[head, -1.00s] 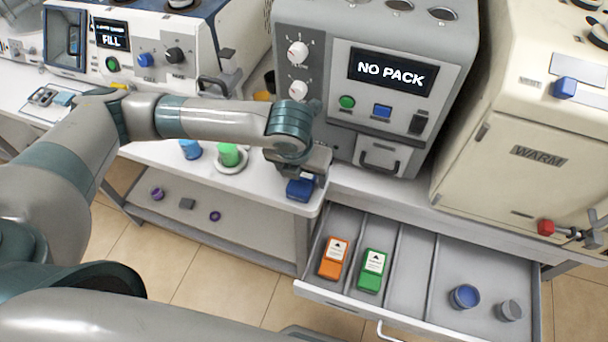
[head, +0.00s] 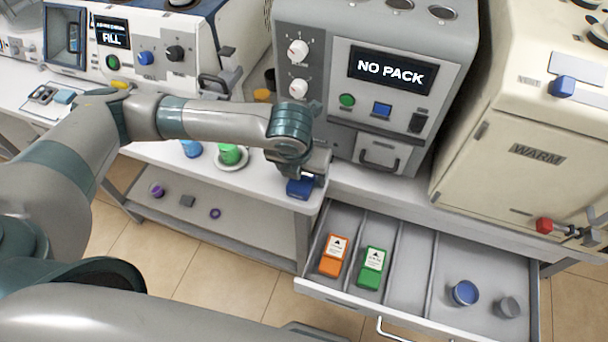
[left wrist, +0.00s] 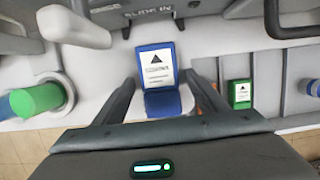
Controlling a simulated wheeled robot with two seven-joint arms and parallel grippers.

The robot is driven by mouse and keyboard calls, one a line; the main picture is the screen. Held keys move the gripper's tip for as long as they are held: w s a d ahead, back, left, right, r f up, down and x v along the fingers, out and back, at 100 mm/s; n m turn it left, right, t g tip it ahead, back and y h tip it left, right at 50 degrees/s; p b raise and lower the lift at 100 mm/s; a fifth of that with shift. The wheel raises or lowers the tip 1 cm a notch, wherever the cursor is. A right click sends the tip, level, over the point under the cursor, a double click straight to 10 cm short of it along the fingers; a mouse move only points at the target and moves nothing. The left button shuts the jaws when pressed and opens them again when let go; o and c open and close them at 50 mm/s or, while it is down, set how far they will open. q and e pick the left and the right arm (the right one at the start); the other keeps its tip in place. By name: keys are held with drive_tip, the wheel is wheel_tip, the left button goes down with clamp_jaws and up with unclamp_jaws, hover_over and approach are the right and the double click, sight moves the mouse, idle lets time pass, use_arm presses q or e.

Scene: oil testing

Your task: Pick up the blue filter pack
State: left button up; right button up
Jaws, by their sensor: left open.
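The blue filter pack (head: 300,188) lies on the white bench top near its front right corner, below the grey machine. In the left wrist view the pack (left wrist: 160,103) shows its white label with a black triangle. My left gripper (head: 310,178) is directly over the pack in the head view and partly hides it. In the left wrist view the open fingers (left wrist: 160,95) stand on either side of the pack's lower part. A narrow gap shows on each side. My right gripper is not in view.
An open drawer (head: 410,290) at the right holds an orange pack (head: 334,256), a green pack (head: 372,268) and two round caps. The "NO PACK" machine (head: 370,80) stands behind the pack. A green-capped item (head: 229,154) stands left of my gripper.

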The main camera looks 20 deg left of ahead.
use_arm(q)
drive_tip(key=shift+f, duration=0.1)
drive_tip(key=shift+c, duration=0.3)
drive_tip(key=c, duration=1.2)
